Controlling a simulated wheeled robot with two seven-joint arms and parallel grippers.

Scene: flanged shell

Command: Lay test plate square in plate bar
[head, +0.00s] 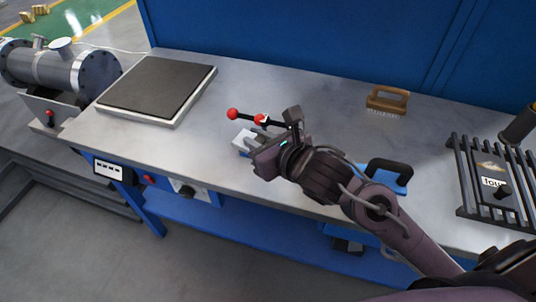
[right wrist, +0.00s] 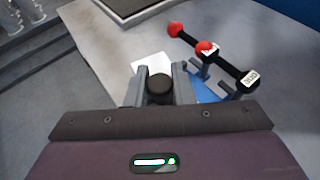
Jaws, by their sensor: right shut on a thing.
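My right gripper (head: 252,145) is over the middle of the bench, low near its top. In the right wrist view its fingers (right wrist: 160,86) are shut on a round black knob (right wrist: 160,88). A white flat piece (right wrist: 151,66) shows just beyond the knob, and in the head view (head: 243,138); I cannot tell whether the knob belongs to it. Beside the gripper is a blue fixture (right wrist: 208,90) with dark levers ending in red balls (right wrist: 174,29). I cannot tell for sure which piece is the test plate or the plate bar. My left gripper is not in view.
A dark square slab (head: 157,87) lies at the bench's left. A wooden brush (head: 387,101) lies at the back. A barred rack (head: 465,180) holding a labelled dark plate (head: 482,176) is at right. A blue black-handled tool (head: 389,174) lies near my right arm.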

